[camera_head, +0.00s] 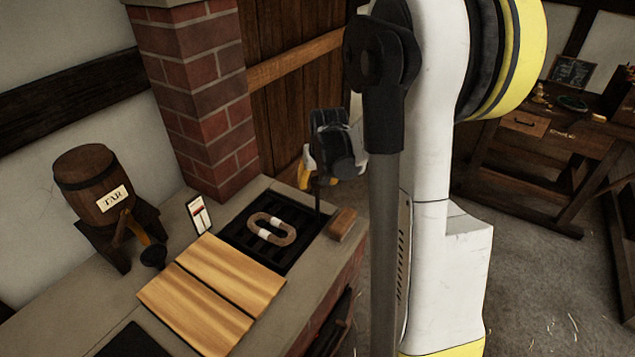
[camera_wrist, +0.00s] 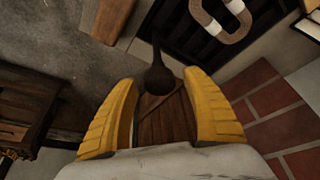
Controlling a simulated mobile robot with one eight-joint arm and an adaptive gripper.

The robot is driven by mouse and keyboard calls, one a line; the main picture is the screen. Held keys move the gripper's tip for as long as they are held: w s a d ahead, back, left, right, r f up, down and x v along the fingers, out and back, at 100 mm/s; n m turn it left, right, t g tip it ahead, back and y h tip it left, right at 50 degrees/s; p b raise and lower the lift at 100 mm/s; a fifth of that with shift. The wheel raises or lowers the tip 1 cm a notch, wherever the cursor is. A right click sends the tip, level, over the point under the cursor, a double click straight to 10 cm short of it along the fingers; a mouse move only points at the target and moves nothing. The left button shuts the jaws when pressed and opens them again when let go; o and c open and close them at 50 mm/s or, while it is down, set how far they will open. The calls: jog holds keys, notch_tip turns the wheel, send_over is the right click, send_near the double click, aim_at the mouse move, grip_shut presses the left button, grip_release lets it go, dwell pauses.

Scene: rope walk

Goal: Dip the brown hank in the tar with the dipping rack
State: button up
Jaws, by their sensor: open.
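The brown hank (camera_head: 271,229) is an oval loop with white bindings, lying flat on a dark slatted rack (camera_head: 240,237) set in the stone counter. It also shows at the top of the wrist view (camera_wrist: 237,34). A thin dark upright handle (camera_head: 318,197) rises at the rack's far right corner; its round knob (camera_wrist: 158,78) shows in the wrist view. My gripper (camera_head: 320,178) is above that corner, its yellow fingers open (camera_wrist: 160,92) on either side of the knob, with gaps visible. Any tar below the rack is hidden.
Two wooden boards (camera_head: 212,290) lie beside the rack. A barrel labelled TAR (camera_head: 92,186) stands at the left, with a dark cup (camera_head: 153,256) near it. A small card (camera_head: 199,215) and wooden block (camera_head: 342,223) flank the rack. A brick pillar (camera_head: 200,90) rises behind.

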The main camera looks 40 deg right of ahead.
aim_at(318, 201)
grip_shut()
notch_tip(318, 201, down, 9)
jog(key=b, duration=0.6)
jog(key=shift+r, duration=0.1)
grip_release()
